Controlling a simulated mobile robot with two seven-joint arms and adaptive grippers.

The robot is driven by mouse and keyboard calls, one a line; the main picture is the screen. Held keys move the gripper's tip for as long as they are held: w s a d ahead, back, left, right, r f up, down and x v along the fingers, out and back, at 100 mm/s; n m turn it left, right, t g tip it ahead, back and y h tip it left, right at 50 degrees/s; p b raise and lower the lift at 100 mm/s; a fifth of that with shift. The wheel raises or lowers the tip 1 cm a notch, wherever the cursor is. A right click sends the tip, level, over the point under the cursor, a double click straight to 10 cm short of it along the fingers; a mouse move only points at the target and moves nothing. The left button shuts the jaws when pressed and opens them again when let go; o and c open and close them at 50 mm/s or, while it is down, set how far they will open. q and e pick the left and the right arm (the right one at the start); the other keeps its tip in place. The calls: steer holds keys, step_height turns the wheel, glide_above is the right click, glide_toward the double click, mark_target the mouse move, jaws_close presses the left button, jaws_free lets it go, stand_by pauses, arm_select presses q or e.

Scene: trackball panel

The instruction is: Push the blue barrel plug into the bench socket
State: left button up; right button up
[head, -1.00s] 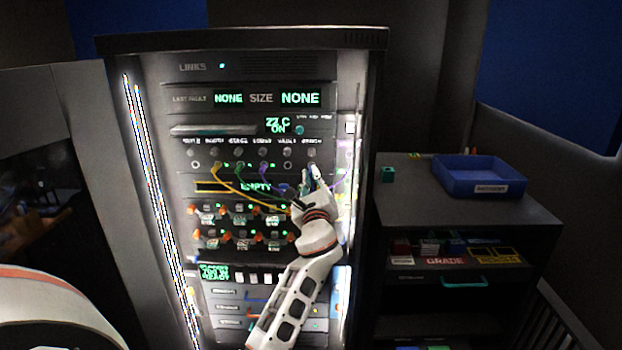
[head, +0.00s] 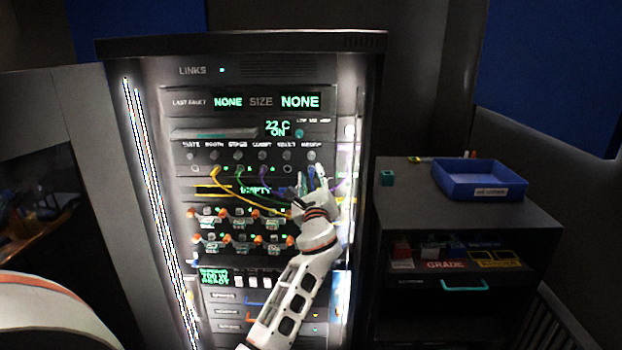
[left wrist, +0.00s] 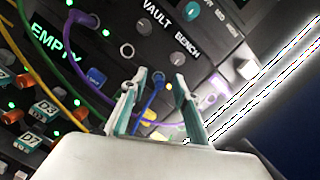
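The blue barrel plug (left wrist: 157,80) stands between the fingers of my left gripper (left wrist: 158,88) in the left wrist view, its blue cable trailing down. The fingers are spread, with a visible gap on each side of the plug. The plug's tip is at the spot below the BENCH knob (left wrist: 178,59), and it covers the bench socket; how deep it sits I cannot tell. In the head view my left gripper (head: 311,180) is at the right end of the socket row, with a bit of blue between its fingers. My right gripper is not in view.
Yellow (head: 214,176), green and purple cables (left wrist: 72,60) hang from neighbouring sockets to the left. The VAULT socket (left wrist: 127,51) is an empty ring. A dark cabinet with a blue tray (head: 480,181) stands right of the rack. A bright light strip runs along the rack's right side.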

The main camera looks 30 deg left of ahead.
arm_select(q)
steer(key=shift+s+d, duration=0.1)
steer(key=v, duration=1.1)
steer(key=shift+s+d, duration=0.2)
steer(key=shift+s, duration=0.1)
steer(key=shift+f, duration=0.1)
steer(key=s+d+f+n+h, duration=0.2)
steer(key=d+f+h, duration=0.1)
steer(key=f, duration=0.5)
steer(key=s+d+f+n+g+h, duration=0.1)
steer(key=s+d+f+n+h, duration=0.1)
steer(key=f, duration=0.6)
steer(key=s+d+f+n+h, duration=0.2)
steer(key=s+d+f+h, duration=0.1)
steer(key=f, duration=0.5)
steer(key=s+d+f+n+g+h, duration=0.1)
steer(key=s+d+f+n+h, duration=0.1)
steer(key=s+f, duration=0.4)
steer(key=s+d+f+n+g+h, duration=0.2)
steer(key=s+f+n, duration=0.4)
steer(key=s, duration=0.3)
steer(key=s+d+f+n+g+h, duration=0.1)
steer(key=s+d+f+n+h, duration=0.1)
steer(key=s+d+f+n, duration=0.2)
steer(key=s+f, duration=0.3)
steer(key=shift+s+d+n, duration=0.25)
steer(key=shift+d+n, duration=0.05)
steer(key=shift+d, duration=0.05)
